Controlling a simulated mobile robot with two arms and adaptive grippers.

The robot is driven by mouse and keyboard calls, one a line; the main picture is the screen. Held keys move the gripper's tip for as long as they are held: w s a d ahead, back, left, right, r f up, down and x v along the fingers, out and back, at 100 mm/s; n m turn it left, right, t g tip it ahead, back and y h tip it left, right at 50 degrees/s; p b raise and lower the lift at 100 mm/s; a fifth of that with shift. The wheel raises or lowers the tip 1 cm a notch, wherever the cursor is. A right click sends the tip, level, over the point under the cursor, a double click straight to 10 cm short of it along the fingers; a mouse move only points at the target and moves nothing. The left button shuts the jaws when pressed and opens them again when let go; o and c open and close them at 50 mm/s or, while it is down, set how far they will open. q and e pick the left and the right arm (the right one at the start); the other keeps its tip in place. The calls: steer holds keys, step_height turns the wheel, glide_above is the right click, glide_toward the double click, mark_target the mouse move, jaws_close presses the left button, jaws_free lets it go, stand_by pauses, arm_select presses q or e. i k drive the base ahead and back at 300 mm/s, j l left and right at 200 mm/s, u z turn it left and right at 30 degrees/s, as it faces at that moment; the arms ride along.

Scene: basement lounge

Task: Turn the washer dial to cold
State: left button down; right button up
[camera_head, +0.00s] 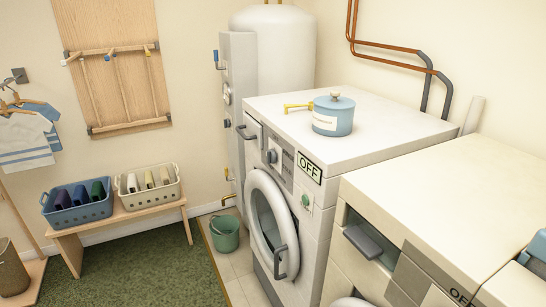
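The washer (325,215) is a white front-loading machine right of the middle, with a round door (272,225) that looks closed. A small dark dial (271,156) sits on its upper front panel, left of a pale green sign (309,167) that reads OFF. The dial's markings are too small to read, so its setting cannot be told. A green round button (305,200) sits below the sign. Neither of my grippers shows in the head view.
A blue lidded pot (333,115) stands on the washer top. A second cream machine (440,205) stands at the right, with a grey handle (362,241) on its front. A green bucket (225,233) stands on the floor left of the washer. Green carpet (150,275) is clear at lower left.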

mark_target(271, 155)
steer(key=i+j+z, duration=0.1)
steer(key=z, duration=0.35)
steer(key=i+j+z, duration=0.1)
steer(key=j+z, duration=0.15)
steer(key=z, duration=0.2)
steer(key=j+z, duration=0.25)
steer(key=z, duration=0.2)
steer(key=j+z, duration=0.2)
steer(key=j, duration=0.45)
steer(key=j+z, duration=0.2)
steer(key=j, duration=0.5)
steer(key=j+z, duration=0.25)
steer(key=j, duration=0.4)
steer(key=k+j+z, duration=0.2)
steer(key=j, duration=0.45)
steer(key=i, duration=0.05)
